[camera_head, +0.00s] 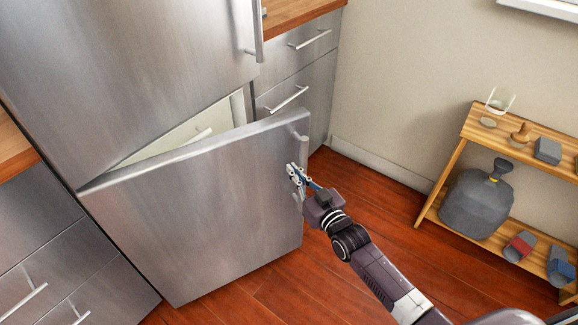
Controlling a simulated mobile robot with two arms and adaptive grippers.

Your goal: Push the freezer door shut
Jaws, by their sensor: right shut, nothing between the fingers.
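The steel freezer door (215,215) is the lower door of the tall fridge. It stands ajar, swung out on its right side, with its left edge at the fridge body. Part of the pale freezer inside (185,135) shows through the gap above it. My right gripper (292,172) is shut and empty at the door's right edge, close to the vertical door handle (302,150). I cannot tell whether it touches the door or handle. My left gripper is not in view.
The closed upper fridge door (130,70) is above. Steel drawers (300,75) stand to the right behind, and more drawers (50,270) at the left. A wooden shelf (450,180) with a grey kettlebell-like jug (478,200) stands at the right. The wood floor (350,185) between is clear.

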